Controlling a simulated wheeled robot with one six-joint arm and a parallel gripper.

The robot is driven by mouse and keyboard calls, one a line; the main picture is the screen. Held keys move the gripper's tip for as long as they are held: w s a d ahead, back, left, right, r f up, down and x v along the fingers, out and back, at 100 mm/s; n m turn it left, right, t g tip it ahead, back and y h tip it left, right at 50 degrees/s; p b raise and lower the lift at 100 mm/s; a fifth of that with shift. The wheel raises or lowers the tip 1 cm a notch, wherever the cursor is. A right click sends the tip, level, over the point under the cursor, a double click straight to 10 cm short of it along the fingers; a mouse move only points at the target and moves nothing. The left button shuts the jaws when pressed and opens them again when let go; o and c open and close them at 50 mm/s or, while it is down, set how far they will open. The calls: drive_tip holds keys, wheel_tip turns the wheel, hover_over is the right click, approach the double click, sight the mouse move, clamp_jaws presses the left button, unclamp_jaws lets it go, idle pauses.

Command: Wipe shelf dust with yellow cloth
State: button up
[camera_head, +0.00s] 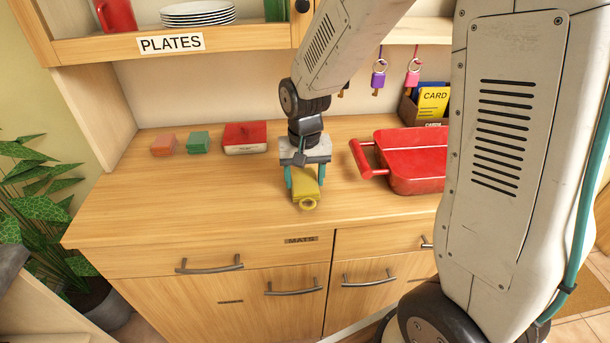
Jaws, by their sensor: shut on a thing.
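My gripper (304,182) is over the wooden counter, pointing down, with its teal fingers on both sides of a yellow thing (306,188). It is shut on this yellow thing, which has a blocky body and a round ring at its near end. I cannot tell from this view whether it is a cloth, or whether it touches the counter. The shelf (100,50) above at the left bears a PLATES label. I can make out no dust on the shelf or the counter.
Small orange (163,144) and green (198,141) blocks and a red box (245,138) lie at the back left. A red tray (412,178) is right of my gripper. Padlock-like tags (378,80) hang behind. White plates (198,13) stand on the shelf. The counter's front left is clear.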

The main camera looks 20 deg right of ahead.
drive_tip(key=shift+f, duration=0.1)
drive_tip(key=shift+f, duration=0.15)
drive_tip(key=o, duration=0.9)
